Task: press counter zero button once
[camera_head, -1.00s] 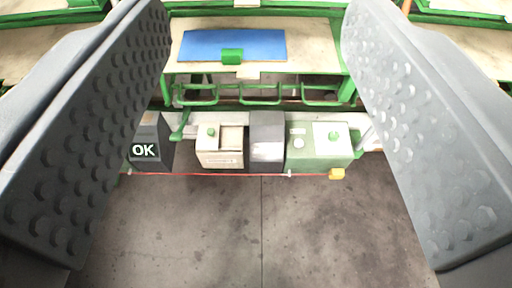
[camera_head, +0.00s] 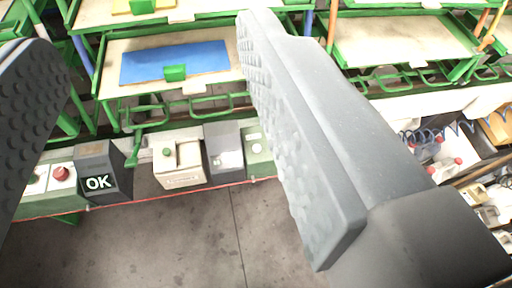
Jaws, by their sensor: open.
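A beige box (camera_head: 180,176) with a green button (camera_head: 167,152) on top and a small, unreadable front label stands in the row of control boxes. I cannot tell for sure whether it is the counter. To its right are a grey box (camera_head: 224,160) and a green box (camera_head: 258,168) with a pale round button (camera_head: 256,148). My right finger hides the rest of the green box. My gripper (camera_head: 148,35) is open and empty, its fingers spread wide at the left edge and right of centre. The boxes appear between them, beyond the gripper.
A dark box marked OK (camera_head: 98,182) and a red button (camera_head: 61,172) are on the left. Behind is a green-framed table (camera_head: 112,90) with a blue mat (camera_head: 170,62) and green block (camera_head: 175,73). Cluttered bins (camera_head: 450,150) are at right. Floor (camera_head: 190,245) in front is clear.

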